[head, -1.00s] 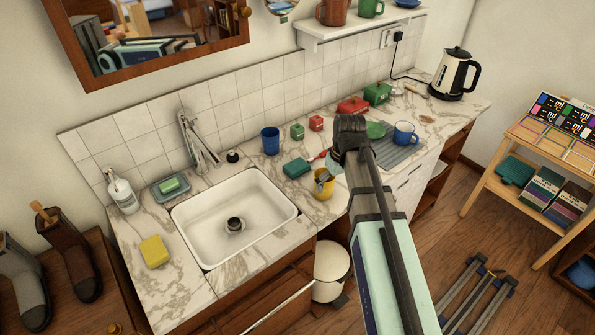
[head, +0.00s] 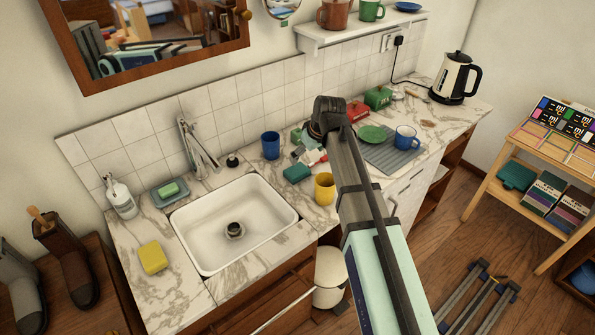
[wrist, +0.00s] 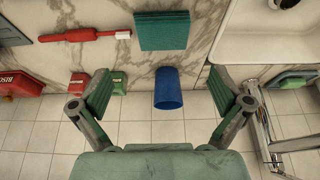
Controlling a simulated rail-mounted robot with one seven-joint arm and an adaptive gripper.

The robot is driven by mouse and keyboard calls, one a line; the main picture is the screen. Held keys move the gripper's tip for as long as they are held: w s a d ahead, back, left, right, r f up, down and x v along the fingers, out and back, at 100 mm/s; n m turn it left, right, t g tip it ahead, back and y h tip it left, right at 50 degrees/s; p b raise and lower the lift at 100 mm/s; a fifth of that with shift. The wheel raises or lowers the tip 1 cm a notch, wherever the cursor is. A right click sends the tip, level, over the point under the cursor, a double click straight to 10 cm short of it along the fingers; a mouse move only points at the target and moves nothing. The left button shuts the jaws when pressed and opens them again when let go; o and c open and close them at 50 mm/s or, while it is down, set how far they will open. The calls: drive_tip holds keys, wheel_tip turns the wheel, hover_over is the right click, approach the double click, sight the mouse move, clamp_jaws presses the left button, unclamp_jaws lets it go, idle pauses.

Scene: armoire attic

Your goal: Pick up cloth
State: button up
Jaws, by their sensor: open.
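The cloth (head: 297,173) is a small folded teal pad lying flat on the marble counter, right of the sink and left of the yellow mug. In the wrist view the cloth (wrist: 162,30) is at the top centre, ahead of my fingers and apart from them. My gripper (head: 311,155) is above the counter just behind and right of the cloth, partly hidden by my arm. In the wrist view my gripper (wrist: 162,92) is open and empty, its fingers spread wide with the blue cup (wrist: 168,88) seen between them.
The yellow mug (head: 325,188) stands close right of the cloth. The white sink (head: 200,225) is to the left. A red brush (wrist: 80,35) lies beside the cloth. Small red (wrist: 78,80) and green (wrist: 118,82) blocks are near my left finger. The tiled wall (wrist: 40,135) is behind.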

drive_tip(key=p, duration=0.1)
hover_over(298, 170)
drive_tip(key=s+d, duration=0.1)
drive_tip(key=d, duration=0.1)
drive_tip(key=f, duration=0.5)
drive_tip(key=shift+s+a, duration=0.2)
drive_tip(key=shift+p+x, duration=1.4)
drive_tip(key=shift+x, duration=1.2)
drive_tip(key=shift+s+a, duration=0.1)
drive_tip(key=c, duration=0.9)
wheel_tip(298, 170, up, 20)
drive_tip(key=b, duration=0.5)
